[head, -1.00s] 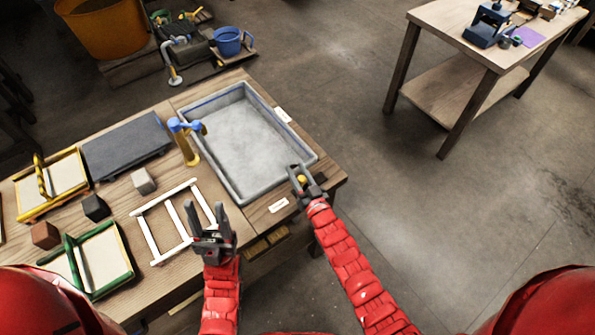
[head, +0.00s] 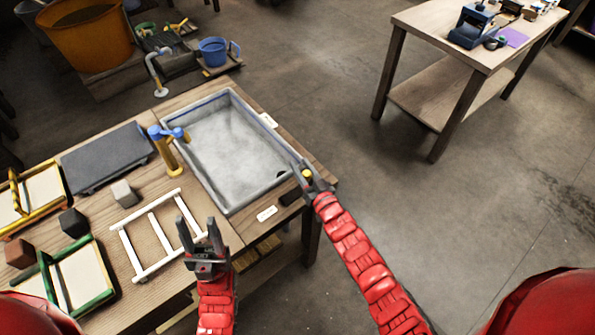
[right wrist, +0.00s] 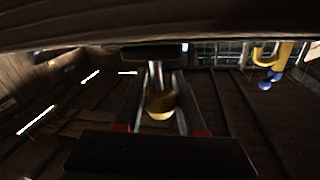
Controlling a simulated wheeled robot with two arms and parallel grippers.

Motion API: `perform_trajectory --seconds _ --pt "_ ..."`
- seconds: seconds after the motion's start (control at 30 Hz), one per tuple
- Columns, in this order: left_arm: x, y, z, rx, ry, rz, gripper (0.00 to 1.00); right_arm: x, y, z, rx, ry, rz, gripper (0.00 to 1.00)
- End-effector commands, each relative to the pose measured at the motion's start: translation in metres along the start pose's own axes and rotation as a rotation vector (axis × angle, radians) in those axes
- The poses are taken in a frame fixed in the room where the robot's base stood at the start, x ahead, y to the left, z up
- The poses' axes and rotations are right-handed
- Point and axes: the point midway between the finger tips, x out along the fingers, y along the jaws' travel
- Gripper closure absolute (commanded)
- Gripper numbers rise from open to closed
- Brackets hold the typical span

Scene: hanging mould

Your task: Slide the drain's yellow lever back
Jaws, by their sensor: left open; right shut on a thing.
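The grey basin (head: 183,145) is set in the wooden workbench. The drain's yellow lever (head: 307,174) shows as a small yellow knob beside the basin's near right corner. My right gripper (head: 307,168) is shut around it. In the right wrist view the yellow knob (right wrist: 160,106) sits between the two dark fingers, with a metal stem behind it. My left gripper (head: 198,222) is open and empty above the bench front, near the white frame. The rest of the drain is hidden.
A blue and yellow tap (head: 168,150) stands at the basin's left side. A white frame (head: 157,235), a dark slab (head: 105,157) and several blocks lie left of it. A white label (head: 267,213) is on the bench's front edge. Open floor lies to the right.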

Motion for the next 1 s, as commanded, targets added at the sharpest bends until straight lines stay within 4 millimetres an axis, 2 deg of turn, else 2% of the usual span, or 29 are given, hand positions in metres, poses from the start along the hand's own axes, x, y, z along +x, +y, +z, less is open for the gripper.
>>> perform_trajectory --seconds 0.1,0.13,0.3,0.57,0.73,0.87,1.0 --pt "0.001 0.0 0.0 0.0 0.0 0.0 0.5 0.001 0.001 -0.002 0.0 0.003 0.002 1.0" --pt "0.001 0.0 0.0 0.0 0.0 0.0 0.5 0.001 0.001 -0.002 0.0 0.003 0.002 0.59" --pt "0.001 0.0 0.0 0.0 0.0 0.0 0.5 0.001 0.001 -0.002 0.0 0.003 0.001 0.31" --pt "0.0 0.0 0.0 0.0 0.0 0.0 0.5 0.0 0.0 -0.002 0.0 0.003 0.0 0.31" --pt "-0.003 0.0 0.0 0.0 0.0 0.0 0.5 -0.008 0.0 -0.001 0.0 0.005 -0.002 0.31" --pt "-0.007 0.0 0.001 0.0 0.0 0.0 0.5 -0.029 0.001 0.002 0.002 -0.001 0.002 0.31" --pt "-0.015 0.001 0.003 0.0 0.0 0.0 0.5 -0.06 0.001 0.003 0.002 0.0 0.001 0.31"
